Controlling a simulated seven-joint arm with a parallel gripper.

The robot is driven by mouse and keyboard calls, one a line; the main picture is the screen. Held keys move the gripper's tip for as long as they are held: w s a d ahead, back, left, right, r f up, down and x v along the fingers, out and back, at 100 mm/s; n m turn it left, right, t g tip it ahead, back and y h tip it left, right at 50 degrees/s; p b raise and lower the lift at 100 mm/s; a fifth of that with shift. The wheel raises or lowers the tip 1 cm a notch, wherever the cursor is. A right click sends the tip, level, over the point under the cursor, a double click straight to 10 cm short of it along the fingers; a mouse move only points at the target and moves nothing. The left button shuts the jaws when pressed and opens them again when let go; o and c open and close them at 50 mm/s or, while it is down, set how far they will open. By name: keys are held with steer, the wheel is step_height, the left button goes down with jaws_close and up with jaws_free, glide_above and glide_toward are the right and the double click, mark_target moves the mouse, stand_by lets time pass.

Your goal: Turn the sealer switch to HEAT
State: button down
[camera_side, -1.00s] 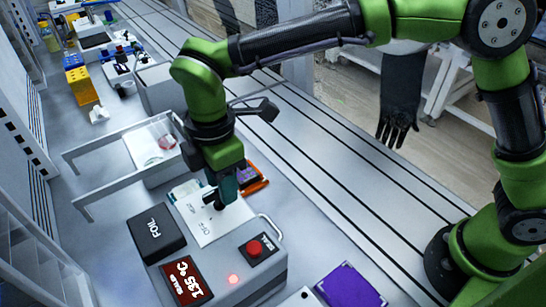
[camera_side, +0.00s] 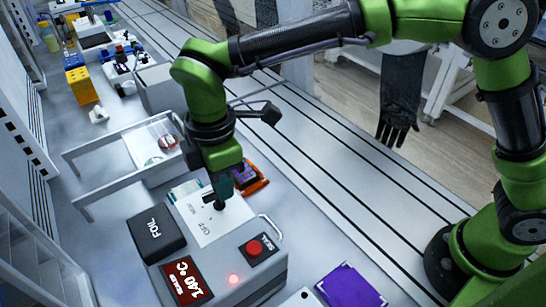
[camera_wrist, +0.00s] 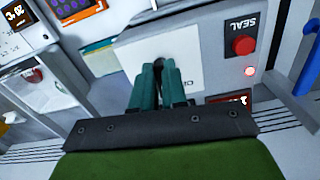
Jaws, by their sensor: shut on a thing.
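The sealer (camera_side: 262,277) is a grey box with a white switch plate (camera_side: 232,226) on top, where I can read "OFF"; a HEAT label is not legible. Its dark switch knob (camera_side: 220,206) stands on the plate, mostly covered by my fingers. My gripper (camera_side: 219,201) points down and is shut on the knob. In the wrist view the teal fingers of my gripper (camera_wrist: 159,66) close around the knob, and the white plate (camera_wrist: 197,68) lies beyond them. The red display (camera_side: 186,280) reads 140 °C.
A red SEAL button (camera_side: 254,247) and a lit red lamp (camera_side: 233,280) sit beside the plate. A black FOIL box (camera_side: 156,236) stands left of it. A purple box (camera_side: 350,286) lies to the right. A grey rail frame (camera_side: 110,150) stands behind.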

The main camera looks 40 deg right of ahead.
steer(key=shift+s+m, duration=0.15)
steer(key=shift+m, duration=1.05)
steer(key=shift+s+m, duration=0.15)
steer(key=shift+m, duration=1.05)
steer(key=c, duration=1.2)
jaws_free()
steer(key=shift+o, duration=0.2)
step_height(320, 180, up, 17)
